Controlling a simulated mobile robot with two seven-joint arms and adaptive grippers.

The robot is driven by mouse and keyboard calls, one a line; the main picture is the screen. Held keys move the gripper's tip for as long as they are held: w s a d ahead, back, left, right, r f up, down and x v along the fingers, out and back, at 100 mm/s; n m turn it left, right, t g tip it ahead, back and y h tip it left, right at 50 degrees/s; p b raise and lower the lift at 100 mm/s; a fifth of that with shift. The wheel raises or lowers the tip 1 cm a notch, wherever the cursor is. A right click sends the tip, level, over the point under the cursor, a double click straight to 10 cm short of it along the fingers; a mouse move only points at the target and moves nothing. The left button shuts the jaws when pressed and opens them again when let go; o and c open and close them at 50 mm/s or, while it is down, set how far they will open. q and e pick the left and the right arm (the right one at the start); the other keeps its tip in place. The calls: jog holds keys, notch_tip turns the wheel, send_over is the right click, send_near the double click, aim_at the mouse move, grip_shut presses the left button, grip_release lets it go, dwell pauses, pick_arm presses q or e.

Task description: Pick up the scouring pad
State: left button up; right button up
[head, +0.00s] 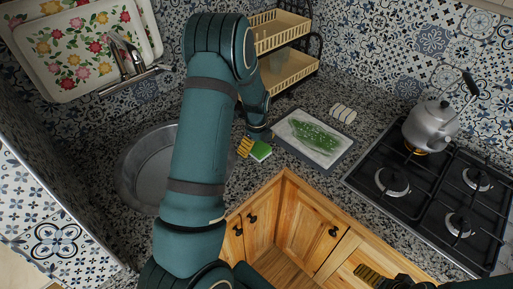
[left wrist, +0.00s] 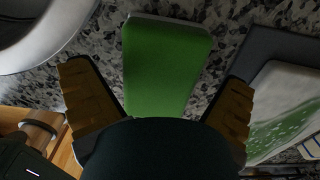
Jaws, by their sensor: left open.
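The scouring pad (head: 261,151) is a green block with a pale edge, lying on the speckled counter between the sink and a tray. In the left wrist view the green pad (left wrist: 165,62) lies ahead, between the two yellow-padded fingers, with a gap on each side. My left gripper (head: 256,146) is open over the pad, and the left wrist view shows its spread fingers (left wrist: 160,95) holding nothing. Part of the pad is hidden by the gripper body. My right gripper (head: 372,276) shows only partly at the lower right, its opening unclear.
A round sink (head: 146,172) lies left of the pad. A grey-rimmed tray (head: 346,154) with a green-patterned surface lies close on its right. A gas hob (head: 388,215) with a kettle (head: 431,126) is farther right. A two-tier rack (head: 290,70) stands behind. Wooden cabinets (head: 300,217) are below the counter.

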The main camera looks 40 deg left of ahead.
pick_arm(q)
jog(key=shift+f, duration=0.25)
jog(key=c, duration=1)
